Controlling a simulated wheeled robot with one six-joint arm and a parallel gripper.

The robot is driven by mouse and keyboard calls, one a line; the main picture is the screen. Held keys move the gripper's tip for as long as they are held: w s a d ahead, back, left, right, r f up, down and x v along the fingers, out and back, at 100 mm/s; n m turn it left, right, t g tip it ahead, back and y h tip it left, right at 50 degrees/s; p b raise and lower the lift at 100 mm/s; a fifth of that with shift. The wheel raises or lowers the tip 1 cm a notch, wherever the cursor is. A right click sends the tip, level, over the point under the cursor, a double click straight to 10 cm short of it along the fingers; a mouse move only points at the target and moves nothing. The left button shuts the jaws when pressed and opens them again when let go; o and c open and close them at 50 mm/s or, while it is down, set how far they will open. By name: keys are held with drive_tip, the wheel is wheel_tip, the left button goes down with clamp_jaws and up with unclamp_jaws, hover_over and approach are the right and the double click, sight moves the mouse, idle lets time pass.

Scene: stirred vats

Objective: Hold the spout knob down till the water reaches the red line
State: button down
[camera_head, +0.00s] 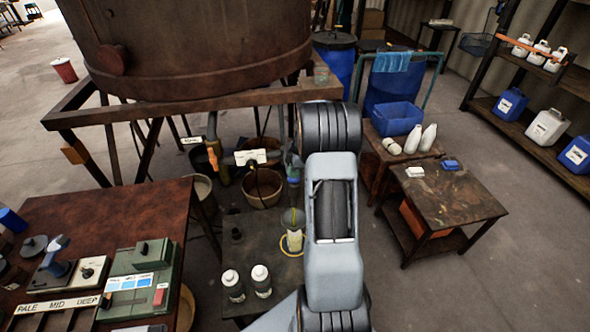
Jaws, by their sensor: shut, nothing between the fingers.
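The large rusty vat (190,45) stands on a brown frame at the upper left. A pipe with a tap-like fitting and a white tag (250,157) runs below it. A small clear vessel with pale yellowish contents (295,240) stands on the low dark table, inside a yellow ring. I cannot make out the spout knob, the red line or the water level at this size. My grey arm fills the lower middle, and a small bluish part shows left of its elbow. My gripper's fingers are hidden behind the arm.
A brown bench (90,225) with a green control box (140,280) is at left. Two white bottles stand on the low table (262,225). A wooden side table (445,190) and a blue bin (396,118) are at right. The floor at lower right is clear.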

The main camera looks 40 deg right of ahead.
drive_tip(key=r+p, duration=0.1)
drive_tip(key=r, duration=0.3)
drive_tip(key=shift+a+r, duration=0.1)
drive_tip(key=shift+a, duration=0.1)
drive_tip(key=w+b+v, duration=0.1)
drive_tip(key=v, duration=0.8)
drive_tip(key=shift+s+r+b, duration=0.25)
drive_tip(key=shift+s+b, duration=0.15)
drive_tip(key=shift+d, duration=0.15)
drive_tip(key=s+a+r+m+t+h, duration=0.1)
drive_tip(key=s+a+m, duration=0.5)
drive_tip(key=a, duration=0.6)
drive_tip(key=s+a+r+m+t+h, duration=0.1)
drive_tip(key=s+a+r+m+t, duration=0.1)
drive_tip(key=s+a+m, duration=0.4)
drive_tip(key=s+a, duration=0.5)
drive_tip(key=a, duration=0.2)
drive_tip(key=shift+m+h, duration=0.3)
drive_tip(key=shift+m, duration=0.1)
